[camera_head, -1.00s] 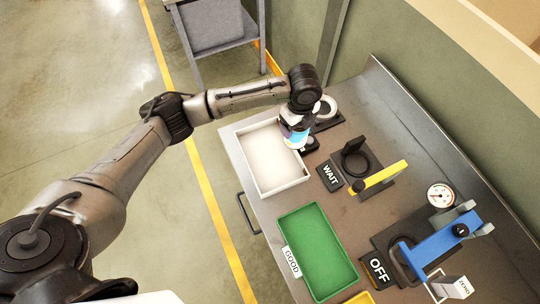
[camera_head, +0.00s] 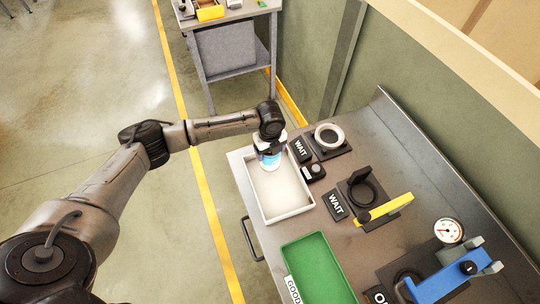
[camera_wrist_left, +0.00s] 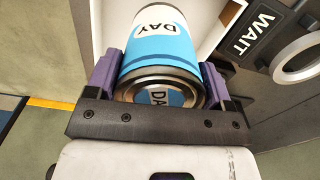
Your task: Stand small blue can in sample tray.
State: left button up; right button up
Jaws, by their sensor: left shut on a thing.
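The small blue can (camera_head: 269,159), with a white band reading "DAY" in the left wrist view (camera_wrist_left: 160,52), is held in my left gripper (camera_head: 270,149). The purple fingers (camera_wrist_left: 160,88) close on both sides of the can in the left wrist view. The can is over the far part of the white tray (camera_head: 287,212), inside its rim as seen from the head. I cannot tell whether its base touches the tray floor. The white tray carries no readable label and otherwise looks empty. My right gripper is not in view.
A green tray (camera_head: 318,268) marked "GOOD" lies nearer.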

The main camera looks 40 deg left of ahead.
pick_arm(q)
jog(key=shift+f, duration=1.95)
jog(key=shift+f, duration=0.2)
jog(key=o, duration=1)
jog(key=shift+r, duration=0.1)
